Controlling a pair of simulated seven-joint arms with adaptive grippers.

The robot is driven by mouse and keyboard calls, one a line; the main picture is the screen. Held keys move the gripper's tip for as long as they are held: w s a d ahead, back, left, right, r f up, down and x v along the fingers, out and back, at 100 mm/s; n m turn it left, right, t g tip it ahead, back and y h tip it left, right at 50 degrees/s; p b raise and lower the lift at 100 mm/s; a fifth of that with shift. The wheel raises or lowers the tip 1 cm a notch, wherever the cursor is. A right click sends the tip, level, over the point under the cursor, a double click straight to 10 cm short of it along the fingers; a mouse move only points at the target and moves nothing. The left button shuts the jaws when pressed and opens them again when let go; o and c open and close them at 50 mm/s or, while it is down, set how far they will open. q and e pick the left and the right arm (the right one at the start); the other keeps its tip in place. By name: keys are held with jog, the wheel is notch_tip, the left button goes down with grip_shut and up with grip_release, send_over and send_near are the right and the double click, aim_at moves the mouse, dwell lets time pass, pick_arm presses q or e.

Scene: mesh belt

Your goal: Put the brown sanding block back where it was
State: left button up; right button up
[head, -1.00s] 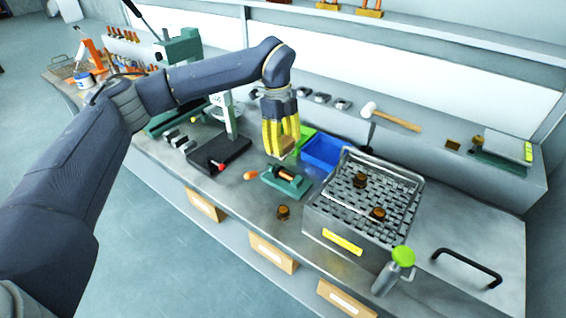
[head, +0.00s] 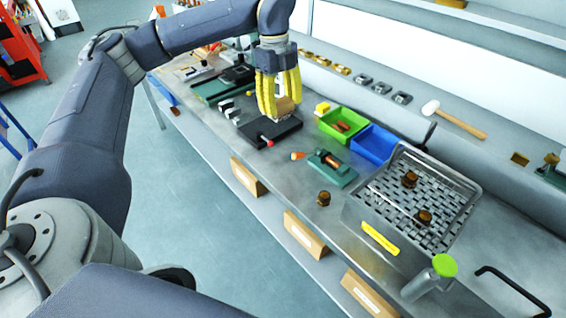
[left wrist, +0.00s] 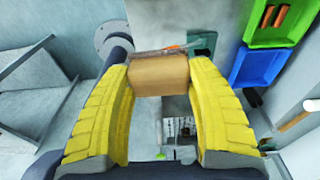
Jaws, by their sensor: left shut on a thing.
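The brown sanding block (head: 285,104) is between the yellow fingers of my left gripper (head: 279,108), which is shut on it. In the left wrist view the block (left wrist: 159,76) shows as a tan box between the two fingertips (left wrist: 160,80), with the bench far beneath. The block's original place cannot be told from these frames. My right gripper is not in view.
Right of the gripper are a green bin (head: 330,122) with brown pieces, an empty-looking blue bin (head: 374,145), a green fixture (head: 343,179) and a wire-mesh basket (head: 385,205) with brown fittings. A green-capped bottle (head: 420,285) stands in front. Bare bench (head: 288,178) lies near the fixture.

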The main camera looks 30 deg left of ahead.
aim_at(282, 166)
pick_arm(q)
notch_tip(282, 166, down, 20)
jog(key=shift+r, duration=0.25)
dwell(0.5)
jog(key=shift+f, duration=0.15)
jog(key=o, duration=1.4)
jog(key=shift+o, duration=0.2)
notch_tip(282, 166, up, 12)
jog(key=a, duration=0.1)
jog(key=shift+w+a, duration=0.15)
jog(key=shift+a, duration=0.1)
